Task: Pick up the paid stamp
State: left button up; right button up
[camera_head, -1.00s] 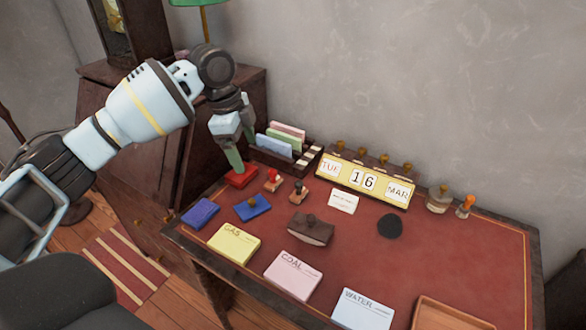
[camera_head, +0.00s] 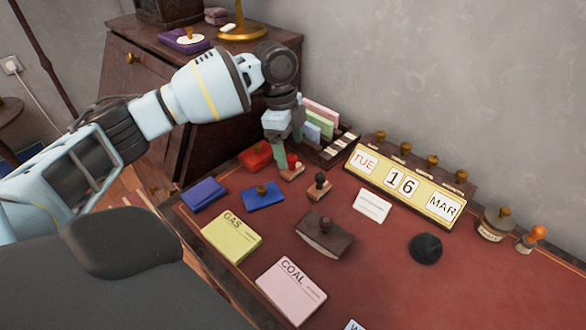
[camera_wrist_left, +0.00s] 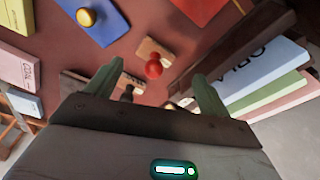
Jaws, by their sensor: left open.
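A small stamp with a red knob and wooden base (camera_head: 292,168) stands on the red desk top; it also shows in the wrist view (camera_wrist_left: 153,66). A similar stamp with a black knob (camera_head: 319,187) stands to its right, partly hidden in the wrist view (camera_wrist_left: 128,92). I cannot read which one is marked paid. My left gripper (camera_head: 288,144) is open and points down just above the red-knobbed stamp. In the wrist view its green fingers (camera_wrist_left: 157,72) show either side of the red knob, with nothing held. My right gripper is out of view.
A red pad (camera_head: 255,156) and letter rack (camera_head: 322,128) stand close to the gripper. Blue pads (camera_head: 264,196), a rocker blotter (camera_head: 324,236), GAS (camera_head: 232,236) and COAL (camera_head: 291,289) papers lie in front. A calendar (camera_head: 405,184) stands behind. Open desk surface lies at right.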

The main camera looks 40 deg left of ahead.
aim_at(292, 155)
pick_arm(q)
jog(key=shift+s+d+f+b, duration=0.15)
jog(key=shift+d+f, duration=0.25)
jog(key=shift+f, duration=0.85)
jog(key=shift+d+f+b, duration=0.2)
jog(key=shift+d+f, duration=0.15)
jog(key=shift+f, duration=0.9)
jog(key=shift+c, duration=0.4)
jog(key=c, duration=1)
